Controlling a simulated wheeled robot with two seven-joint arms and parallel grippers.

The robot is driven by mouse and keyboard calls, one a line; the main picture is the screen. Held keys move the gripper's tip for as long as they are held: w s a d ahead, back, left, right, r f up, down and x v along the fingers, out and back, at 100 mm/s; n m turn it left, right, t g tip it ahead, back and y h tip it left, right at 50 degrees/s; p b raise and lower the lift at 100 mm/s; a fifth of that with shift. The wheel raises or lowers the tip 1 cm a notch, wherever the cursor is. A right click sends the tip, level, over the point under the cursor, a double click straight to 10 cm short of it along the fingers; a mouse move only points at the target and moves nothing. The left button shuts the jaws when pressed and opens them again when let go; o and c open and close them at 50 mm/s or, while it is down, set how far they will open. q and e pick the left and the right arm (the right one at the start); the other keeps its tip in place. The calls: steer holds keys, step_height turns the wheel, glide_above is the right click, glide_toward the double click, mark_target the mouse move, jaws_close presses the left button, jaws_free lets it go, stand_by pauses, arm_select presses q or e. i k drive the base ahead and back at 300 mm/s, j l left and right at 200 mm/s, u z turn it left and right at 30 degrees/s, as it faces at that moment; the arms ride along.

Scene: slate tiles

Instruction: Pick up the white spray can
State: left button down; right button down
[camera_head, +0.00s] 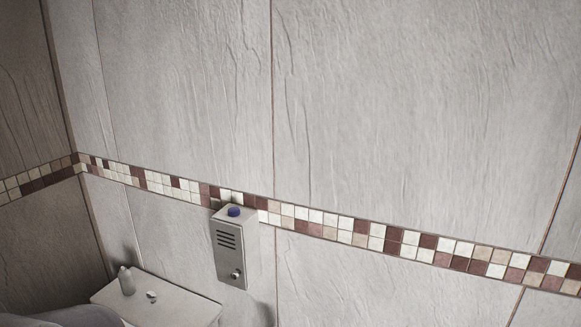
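A small pale bottle-shaped container (126,281), which may be the white spray can, stands upright near the back left of a white surface at the lower left. It is small in the picture, so I cannot read any details on it. Neither my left gripper nor my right gripper shows in the head view.
The white surface (185,307) also carries a tiny pale item (151,296) right of the container. A metal box (236,250) with slots, a knob and a blue object (234,211) on top is at the tiled wall (420,110). A grey rounded shape (75,317) covers the lower left corner.

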mark_target(125, 278)
steer(key=u, duration=1.3)
steer(key=i+j+z, duration=0.1)
steer(key=z, duration=0.35)
steer(key=i+j+z, duration=0.1)
steer(key=j+z, duration=0.15)
steer(key=z, duration=0.2)
steer(key=j+z, duration=0.2)
steer(key=z, duration=0.25)
steer(key=j+z, duration=0.25)
steer(key=z, duration=0.2)
steer(key=j, duration=0.45)
steer(key=i, duration=0.05)
